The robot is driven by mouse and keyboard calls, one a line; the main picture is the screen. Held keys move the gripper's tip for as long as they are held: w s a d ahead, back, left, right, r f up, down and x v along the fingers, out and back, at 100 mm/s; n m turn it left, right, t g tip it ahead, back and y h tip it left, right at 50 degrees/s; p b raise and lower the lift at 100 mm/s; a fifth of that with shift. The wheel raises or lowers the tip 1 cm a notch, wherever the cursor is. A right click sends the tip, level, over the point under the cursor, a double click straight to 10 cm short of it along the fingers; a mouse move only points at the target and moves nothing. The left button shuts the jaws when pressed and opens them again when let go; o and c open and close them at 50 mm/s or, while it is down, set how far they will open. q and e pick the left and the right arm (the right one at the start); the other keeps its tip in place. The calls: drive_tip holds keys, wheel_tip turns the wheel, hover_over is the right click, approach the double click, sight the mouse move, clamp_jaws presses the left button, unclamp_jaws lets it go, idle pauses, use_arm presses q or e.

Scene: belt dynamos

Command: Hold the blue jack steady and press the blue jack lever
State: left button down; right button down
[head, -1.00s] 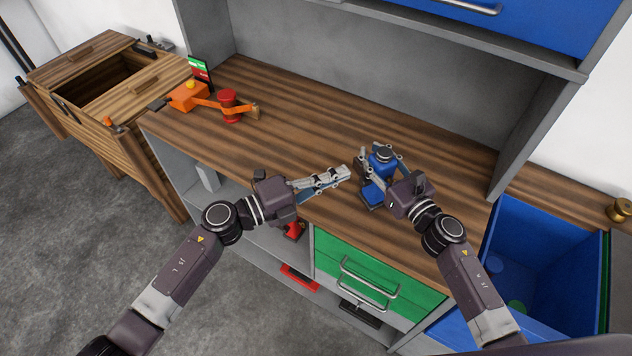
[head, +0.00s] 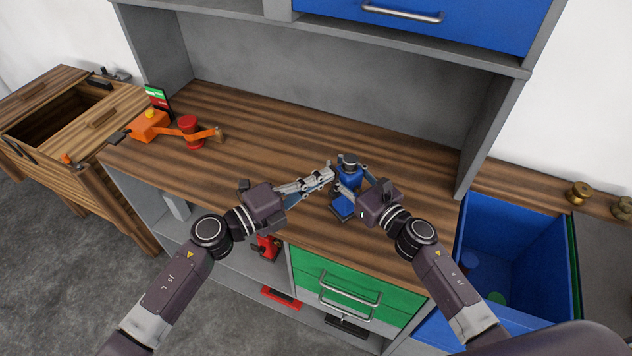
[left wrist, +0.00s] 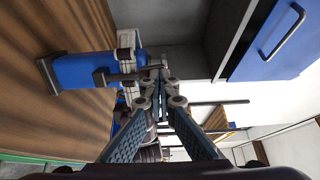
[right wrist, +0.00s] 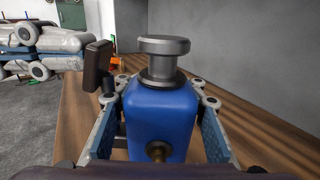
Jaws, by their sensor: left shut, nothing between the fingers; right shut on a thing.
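The blue jack (head: 349,173) stands upright on the wooden worktop, its foot (head: 342,212) toward me. My right gripper (right wrist: 160,115) is shut on the blue jack, one finger on each side of its body, below the grey top cap (right wrist: 164,50). The dark jack lever (right wrist: 97,66) sticks up at the jack's left side in the right wrist view. My left gripper (head: 328,174) is shut and empty, its tips close to the jack's left side. It shows beyond the lever in the right wrist view (right wrist: 45,50); I cannot tell whether it touches the lever.
An orange device with a red cylinder (head: 190,132) stands at the worktop's left. A grey back wall and side panel bound the worktop. A blue bin (head: 512,250) is at the right, green drawers (head: 350,282) below. The worktop's middle is clear.

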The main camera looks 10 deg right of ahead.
use_arm(q)
drive_tip(key=shift+a, duration=0.1)
drive_tip(key=s+a+r, duration=0.2)
drive_tip(key=s+a, duration=0.1)
drive_tip(key=a, duration=0.3)
drive_tip(key=s+a+r, duration=0.2)
drive_tip(key=a, duration=0.4)
drive_tip(key=shift+s, duration=0.4)
drive_tip(key=shift+f, duration=0.15)
wheel_tip(320, 180, down, 5)
drive_tip(key=s+a, duration=0.1)
drive_tip(key=a, duration=0.1)
drive_tip(key=shift+s+a+f, duration=0.2)
drive_tip(key=shift+a, duration=0.2)
drive_tip(key=x, duration=1.4)
